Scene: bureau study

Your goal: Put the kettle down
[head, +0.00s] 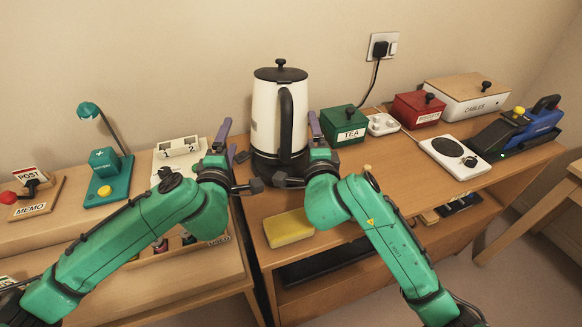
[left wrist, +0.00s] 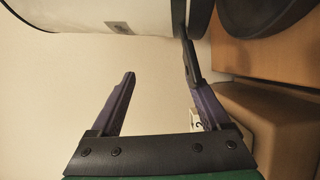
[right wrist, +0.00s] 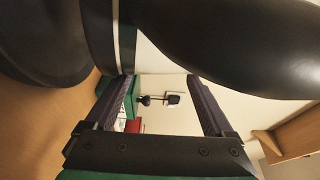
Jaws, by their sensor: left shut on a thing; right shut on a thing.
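The white kettle (head: 265,112), with a black lid, handle and base, is upright at the back of the wooden desk, between my two grippers. My left gripper (head: 232,140) is at its left side, low down, and is shut on it. My right gripper (head: 314,130) is at its right side, also low, and is shut on it. The kettle's white body shows at the top of the left wrist view (left wrist: 90,15). Its black parts fill the top of the right wrist view (right wrist: 220,40). I cannot tell whether its base touches the desk.
A green TEA box (head: 343,124), red box (head: 418,110) and white hot plate (head: 455,157) stand to the right. A yellow sponge (head: 289,228) lies at the front edge. Bare desk shows right of the sponge.

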